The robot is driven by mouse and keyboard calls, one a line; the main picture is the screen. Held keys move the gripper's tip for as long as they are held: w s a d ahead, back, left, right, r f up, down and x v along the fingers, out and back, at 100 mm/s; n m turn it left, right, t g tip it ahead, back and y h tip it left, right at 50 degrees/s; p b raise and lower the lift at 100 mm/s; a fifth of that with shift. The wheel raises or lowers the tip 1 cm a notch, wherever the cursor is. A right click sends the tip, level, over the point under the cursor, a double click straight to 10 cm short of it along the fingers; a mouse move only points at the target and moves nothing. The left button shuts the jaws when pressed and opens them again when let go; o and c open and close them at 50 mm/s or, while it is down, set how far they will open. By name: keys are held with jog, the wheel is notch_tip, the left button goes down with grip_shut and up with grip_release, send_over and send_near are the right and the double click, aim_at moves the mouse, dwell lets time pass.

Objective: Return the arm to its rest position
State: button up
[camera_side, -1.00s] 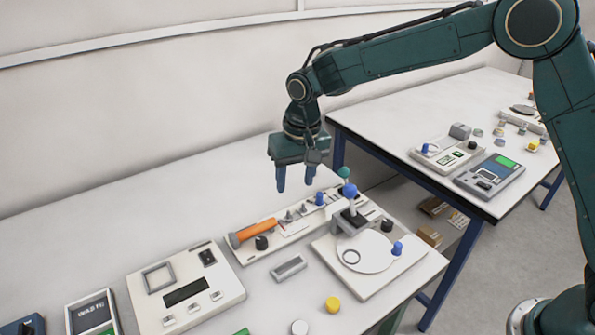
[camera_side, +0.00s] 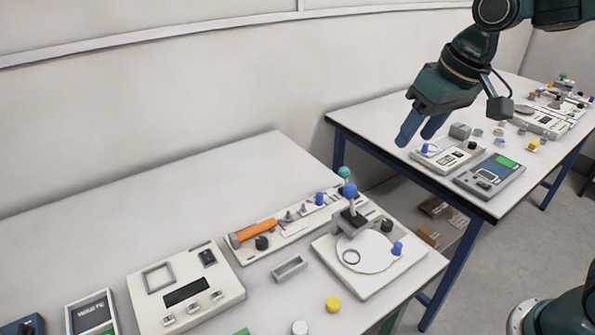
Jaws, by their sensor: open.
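My gripper (camera_side: 419,130) is at the upper right of the side view, raised in the air. Its two blue fingers point down and to the left, with a gap between them and nothing held.
The near table (camera_side: 120,205) bears a balance with a round plate (camera_side: 372,258), a panel with an orange handle (camera_side: 256,232), a white console (camera_side: 215,272) and a yellow knob (camera_side: 333,304). A blue-grey device (camera_side: 490,176) lies on the far table. Boxes (camera_side: 428,236) lie below.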

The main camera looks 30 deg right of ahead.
jog(key=s+d+t, duration=0.1)
jog(key=s+d, duration=0.1)
jog(key=s, duration=0.5)
jog(key=s+d+f, duration=0.1)
jog(key=s+d, duration=0.1)
jog(key=s, duration=0.6)
jog(key=shift+s+d+f+n+t+h, duration=0.25)
jog(key=shift+d+f+n+t+h, duration=0.05)
jog(key=shift+d+n+t, duration=0.1)
jog(key=shift+w+r, duration=0.1)
jog(key=shift+w, duration=0.05)
jog(key=w+a+r+g, duration=0.1)
jog(key=w+a, duration=0.2)
jog(key=w, duration=0.4)
jog(key=w+a+r+n+g, duration=0.1)
jog(key=w+a, duration=0.2)
jog(key=w, duration=0.4)
jog(key=w+a+g, duration=0.1)
jog(key=w+a, duration=0.2)
jog(key=w, duration=0.4)
jog(key=w+a+f+n+g, duration=0.1)
jog(key=w+a+f+g, duration=0.1)
jog(key=w+a+f, duration=1.2)
notch_tip(320, 180, down, 4)
jog(key=shift+w+a+r+n+g, duration=0.15)
jog(key=shift+w+a+n+g, duration=0.2)
jog(key=shift+a, duration=0.65)
